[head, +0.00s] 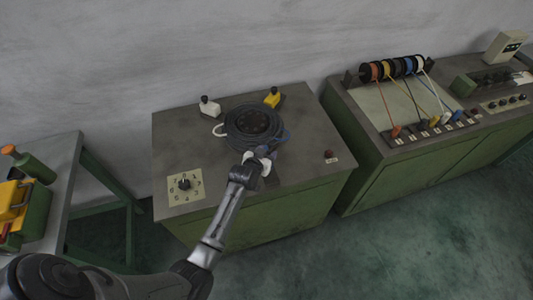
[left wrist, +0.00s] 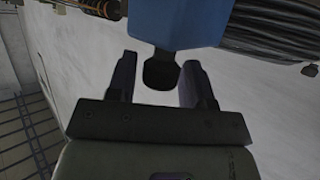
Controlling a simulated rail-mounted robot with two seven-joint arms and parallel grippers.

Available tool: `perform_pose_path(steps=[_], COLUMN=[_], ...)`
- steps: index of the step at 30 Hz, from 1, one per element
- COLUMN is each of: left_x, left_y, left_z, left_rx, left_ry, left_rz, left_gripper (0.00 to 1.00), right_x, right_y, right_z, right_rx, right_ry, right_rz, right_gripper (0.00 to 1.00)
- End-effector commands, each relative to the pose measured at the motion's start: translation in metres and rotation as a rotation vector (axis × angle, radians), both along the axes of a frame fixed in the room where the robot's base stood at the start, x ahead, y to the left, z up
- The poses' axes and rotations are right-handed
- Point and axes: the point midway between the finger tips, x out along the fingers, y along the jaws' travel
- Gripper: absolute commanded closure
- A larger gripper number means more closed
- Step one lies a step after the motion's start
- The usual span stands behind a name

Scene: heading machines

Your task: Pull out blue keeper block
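The blue keeper block (left wrist: 180,22) fills the top middle of the left wrist view, with a black knob (left wrist: 160,72) on its end. My left gripper (left wrist: 158,75) is open, its two fingers on either side of the knob with a gap on each side. In the head view my left gripper (head: 262,164) is at the front of the round black coil unit (head: 254,123) on the green cabinet and largely hides the blue block. A white block (head: 209,107) and a yellow block (head: 272,97) with black knobs stand behind the unit. My right gripper is out of view.
The cabinet top (head: 318,120) also carries a numbered dial (head: 185,184) at front left and a red button (head: 328,155) at right. A second cabinet with coloured spools (head: 392,68) stands to the right. A bench with a yellow-and-green device (head: 22,205) is at left.

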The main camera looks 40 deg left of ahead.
Motion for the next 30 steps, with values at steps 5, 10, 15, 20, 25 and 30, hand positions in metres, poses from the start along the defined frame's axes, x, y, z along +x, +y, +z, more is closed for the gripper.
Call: perform_pose_path(steps=[5,10,15,20,25,30], left_x=[0.0,0.0,0.0,-0.001,-0.013,-0.025], left_y=[0.0,0.0,0.0,-0.002,-0.021,-0.039], left_z=[0.0,0.0,0.0,0.001,0.006,0.004], left_rx=[0.0,0.0,0.0,-0.001,-0.002,-0.003], left_ry=[0.0,0.0,0.0,0.001,0.003,0.001], left_rz=[0.0,0.0,0.0,0.0,-0.001,0.0], left_gripper=[0.71,0.87,1.0,1.0,1.0,1.0], right_x=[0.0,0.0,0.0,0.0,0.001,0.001], right_y=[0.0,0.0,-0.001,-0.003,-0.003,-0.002], right_z=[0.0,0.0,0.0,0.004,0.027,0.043], right_rx=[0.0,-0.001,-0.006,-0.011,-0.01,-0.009], right_ry=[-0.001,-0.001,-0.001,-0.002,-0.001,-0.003], right_rz=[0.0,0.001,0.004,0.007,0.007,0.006], right_gripper=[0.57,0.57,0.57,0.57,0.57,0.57])
